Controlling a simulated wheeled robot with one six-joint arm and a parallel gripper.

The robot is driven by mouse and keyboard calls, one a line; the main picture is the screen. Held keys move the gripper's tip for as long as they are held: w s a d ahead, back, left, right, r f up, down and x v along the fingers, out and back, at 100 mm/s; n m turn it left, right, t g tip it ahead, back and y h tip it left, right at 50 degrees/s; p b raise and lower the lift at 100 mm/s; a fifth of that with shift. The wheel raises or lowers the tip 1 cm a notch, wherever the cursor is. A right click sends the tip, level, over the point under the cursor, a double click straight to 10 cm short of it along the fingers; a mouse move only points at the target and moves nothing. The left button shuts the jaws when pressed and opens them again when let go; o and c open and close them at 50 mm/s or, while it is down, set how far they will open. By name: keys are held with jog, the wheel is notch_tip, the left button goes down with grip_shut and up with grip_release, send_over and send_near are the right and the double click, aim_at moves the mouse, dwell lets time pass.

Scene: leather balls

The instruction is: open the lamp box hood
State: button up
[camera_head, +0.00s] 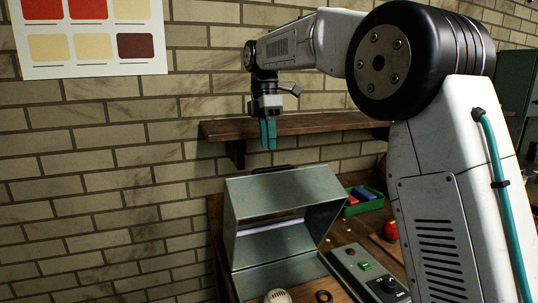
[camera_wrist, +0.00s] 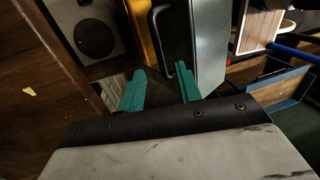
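The lamp box (camera_head: 275,272) is a grey metal box on the bench, with a pale lamp tube (camera_head: 270,228) showing inside through its open front. Its hood (camera_head: 285,190) forms the sloped metal top, with a small dark handle (camera_head: 272,169) at the upper edge. My gripper (camera_head: 268,136) hangs above the hood with its teal fingers pointing down, apart from it. In the wrist view my gripper (camera_wrist: 160,85) has its two fingers spread with nothing held between them. A grey metal panel (camera_wrist: 211,40) lies beyond the fingers there; I cannot tell surely which part it is.
A wooden shelf (camera_head: 310,124) runs along the brick wall behind my gripper. Right of the box are a control panel (camera_head: 366,275) with a knob and green button, a green tray (camera_head: 365,206) of coloured blocks, and a red ball (camera_head: 391,231).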

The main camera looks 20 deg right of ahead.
jog(key=shift+w+r, duration=0.15)
jog(key=shift+r, duration=0.55)
